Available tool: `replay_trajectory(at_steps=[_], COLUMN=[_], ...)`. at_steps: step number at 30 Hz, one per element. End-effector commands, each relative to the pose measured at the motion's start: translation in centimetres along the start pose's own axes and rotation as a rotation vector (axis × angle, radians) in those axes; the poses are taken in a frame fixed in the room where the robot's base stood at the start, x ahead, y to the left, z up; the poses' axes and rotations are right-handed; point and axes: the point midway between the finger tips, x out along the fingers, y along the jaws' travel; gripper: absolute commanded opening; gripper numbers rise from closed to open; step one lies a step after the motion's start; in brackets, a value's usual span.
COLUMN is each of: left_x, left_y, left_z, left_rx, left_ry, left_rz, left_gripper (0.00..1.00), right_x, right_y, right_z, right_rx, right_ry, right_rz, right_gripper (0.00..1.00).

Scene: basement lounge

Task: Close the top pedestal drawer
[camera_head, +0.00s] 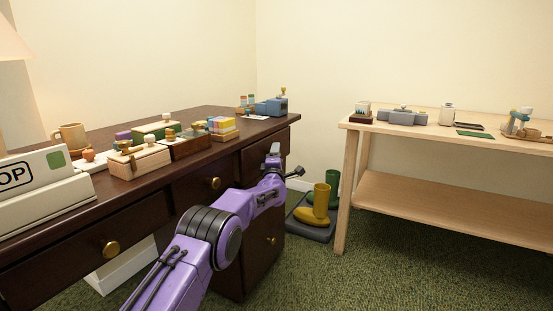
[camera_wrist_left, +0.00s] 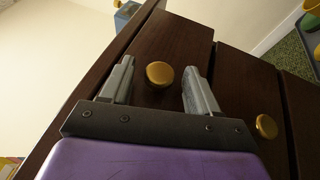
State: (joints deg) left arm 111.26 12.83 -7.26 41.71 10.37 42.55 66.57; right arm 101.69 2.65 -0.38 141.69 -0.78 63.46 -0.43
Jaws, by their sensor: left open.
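The top pedestal drawer (camera_head: 254,158) is in the right end of the dark wooden desk (camera_head: 120,197), just under its top. In the left wrist view its front (camera_wrist_left: 172,42) carries a round brass knob (camera_wrist_left: 160,73). That front seems slightly offset from the drawer below; how far it stands out I cannot tell. My left gripper (camera_head: 287,160) is in front of this drawer, partly hidden by its own arm. In the left wrist view its fingers (camera_wrist_left: 158,66) are spread, one on each side of the knob, with nothing held. My right gripper is not in view.
A lower drawer's knob (camera_wrist_left: 266,126) sits close beside the gripper. Stamps and boxes (camera_head: 140,160) stand on the desk. A light wooden table (camera_head: 440,195) is at the right. Green carpet (camera_head: 400,275) between is clear.

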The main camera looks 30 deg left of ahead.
Motion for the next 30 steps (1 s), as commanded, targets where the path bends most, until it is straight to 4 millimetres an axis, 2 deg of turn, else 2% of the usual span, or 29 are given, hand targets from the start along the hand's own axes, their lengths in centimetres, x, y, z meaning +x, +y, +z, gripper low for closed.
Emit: replay_trajectory(at_steps=[6,8,12,17,23,29,30], left_x=[0.0,0.0,0.0,0.1,0.9,0.9,0.9], left_y=[0.0,0.0,0.0,0.0,0.1,0.2,0.2], left_z=[0.0,0.0,0.0,-0.3,-2.3,-2.5,-2.6], left_rx=[0.0,0.0,0.0,0.0,0.001,0.002,0.002], left_ry=[0.0,0.0,0.0,0.0,0.002,0.004,0.005], left_rz=[0.0,0.0,0.0,0.0,0.001,0.002,0.003], left_gripper=[0.61,0.44,0.0,0.0,0.0,0.0,0.38], right_x=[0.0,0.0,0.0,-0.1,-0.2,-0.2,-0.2], right_y=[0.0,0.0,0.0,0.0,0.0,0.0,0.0], right_z=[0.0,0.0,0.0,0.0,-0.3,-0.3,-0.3], right_rx=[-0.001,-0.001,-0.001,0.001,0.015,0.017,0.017], right_ry=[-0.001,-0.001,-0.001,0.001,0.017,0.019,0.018], right_rz=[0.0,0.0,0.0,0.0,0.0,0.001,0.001], right_gripper=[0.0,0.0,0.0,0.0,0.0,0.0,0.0])
